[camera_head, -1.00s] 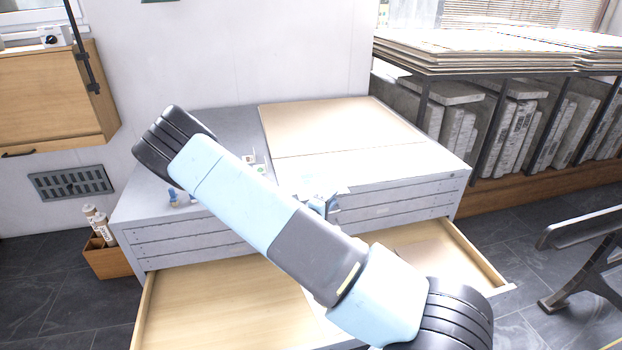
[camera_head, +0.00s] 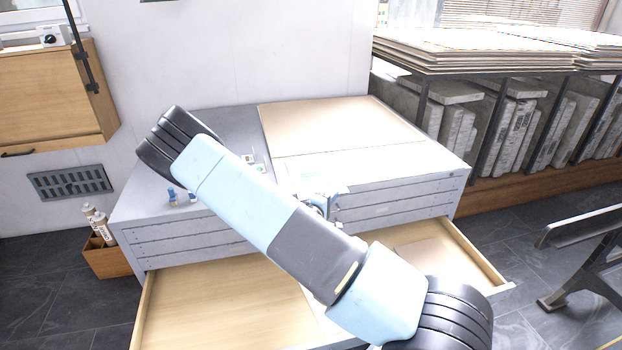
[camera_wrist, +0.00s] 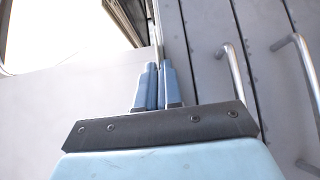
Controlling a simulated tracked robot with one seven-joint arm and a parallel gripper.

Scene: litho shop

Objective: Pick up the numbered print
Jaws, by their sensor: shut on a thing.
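The numbered print appears to be the pale sheet (camera_head: 375,163) at the front of the cabinet top; no number is readable. My gripper (camera_head: 322,204) is at the cabinet's front top edge, partly hidden behind my own arm in the head view. In the wrist view, its two blue fingers (camera_wrist: 157,85) are close together, shut on the edge of the pale sheet (camera_wrist: 70,125), which spreads to the left. The pinched edge itself is mostly hidden between the fingers. The sheet looks flat and level with the top.
The grey flat-file cabinet (camera_head: 190,240) has an open lower drawer (camera_head: 215,300) in front. A beige board (camera_head: 340,125) lies behind the sheet. Small items (camera_head: 178,196) stand on the top's left. Handles (camera_wrist: 232,75) line the drawer fronts. A stone rack (camera_head: 500,120) stands right.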

